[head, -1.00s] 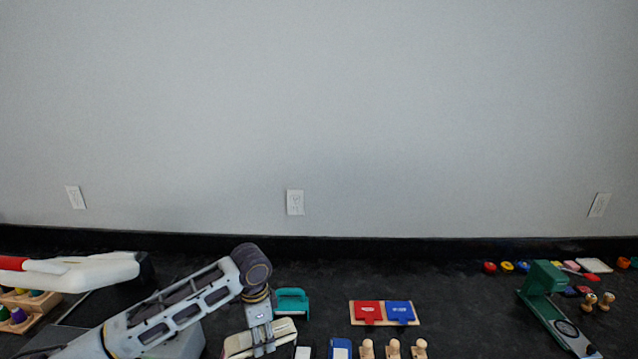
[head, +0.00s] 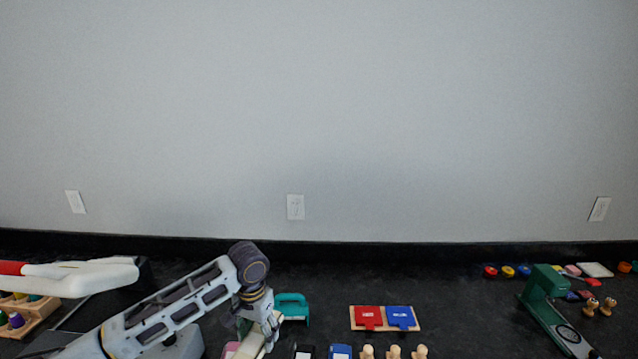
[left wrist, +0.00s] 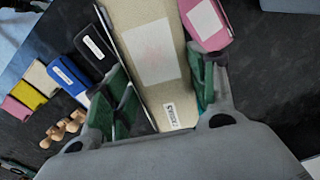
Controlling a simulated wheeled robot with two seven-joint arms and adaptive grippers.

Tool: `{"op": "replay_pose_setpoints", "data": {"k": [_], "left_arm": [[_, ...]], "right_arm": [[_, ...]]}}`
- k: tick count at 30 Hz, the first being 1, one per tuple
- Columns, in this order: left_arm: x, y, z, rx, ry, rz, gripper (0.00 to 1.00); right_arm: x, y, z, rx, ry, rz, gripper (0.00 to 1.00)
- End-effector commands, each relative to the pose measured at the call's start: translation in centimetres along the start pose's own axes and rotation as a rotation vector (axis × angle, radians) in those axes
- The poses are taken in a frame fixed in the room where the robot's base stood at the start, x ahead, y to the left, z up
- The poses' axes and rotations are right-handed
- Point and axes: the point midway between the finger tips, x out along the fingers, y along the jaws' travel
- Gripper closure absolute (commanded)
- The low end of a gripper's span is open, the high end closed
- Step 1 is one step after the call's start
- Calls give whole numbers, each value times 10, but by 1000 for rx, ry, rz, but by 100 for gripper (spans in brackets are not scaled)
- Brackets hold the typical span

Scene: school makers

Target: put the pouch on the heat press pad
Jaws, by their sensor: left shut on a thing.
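My left gripper (head: 262,328) is shut on a cream pouch (head: 254,345), low in the head view. In the left wrist view the pouch (left wrist: 150,55) lies between the two green finger pads, with a pale patch and a small white label on its face. The heat press (head: 85,277), with a white upper part and red handle, stands at the far left, to the left of the gripper. Its pad cannot be made out clearly; my left arm crosses in front of that area. My right gripper is not in view.
A pink pouch (left wrist: 207,22) is close beside the held one. Black (left wrist: 92,48) and blue (left wrist: 68,75) pouches and wooden pegs (head: 394,352) are to its right in the head view. A teal-handled tool (head: 292,306) stands behind; a green press (head: 547,295) stands far right.

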Motion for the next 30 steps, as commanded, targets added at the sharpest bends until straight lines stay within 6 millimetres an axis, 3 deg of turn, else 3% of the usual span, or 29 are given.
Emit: {"op": "replay_pose_setpoints", "data": {"k": [10, 21, 30], "left_arm": [[4, -14, 8, -267, -2, -1, 65], [39, -43, 45, -317, -4, -1, 65], [62, -47, 65, -328, 0, 0, 65]], "right_arm": [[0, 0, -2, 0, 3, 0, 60], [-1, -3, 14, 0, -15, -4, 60], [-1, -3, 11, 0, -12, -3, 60]]}}
